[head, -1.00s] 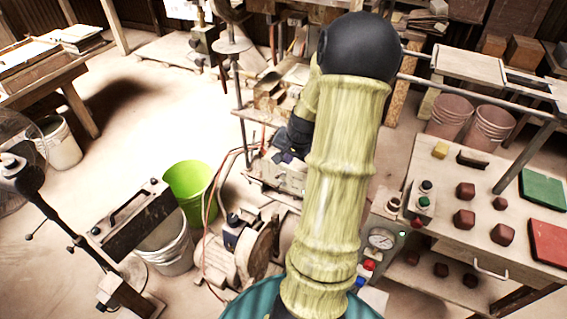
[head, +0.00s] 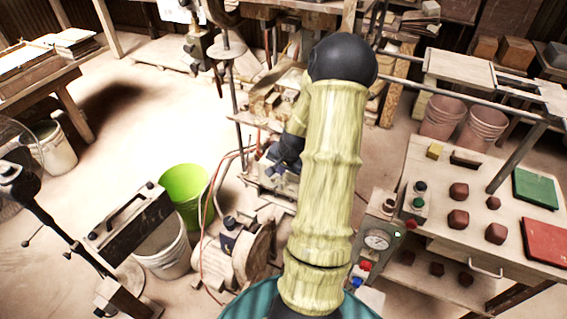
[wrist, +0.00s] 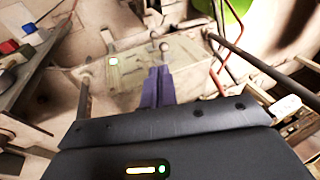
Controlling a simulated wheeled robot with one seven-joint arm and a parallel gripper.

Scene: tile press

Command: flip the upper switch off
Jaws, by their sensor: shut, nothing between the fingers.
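In the wrist view, a pale box (wrist: 185,72) lies beyond my fingers, with a small lit green lamp (wrist: 113,62) on its left part. Two small levers with round knobs, one knob (wrist: 153,36) and another knob (wrist: 164,47), show just past the fingertips. I cannot tell for sure which is the upper switch or which way either is set. My gripper (wrist: 157,73) is shut and empty, its purple fingers together, pointing at the levers. Whether it touches one is unclear. In the head view the box (head: 283,185) is partly hidden by my arm.
A motor-like machine (head: 232,252) with red hoses stands near the box. A green bucket (head: 184,187) stands to the left. A control box with a gauge (head: 377,240) and a worktable (head: 440,222) are at the right. In the wrist view, a dark rod (wrist: 262,68) crosses at the right.

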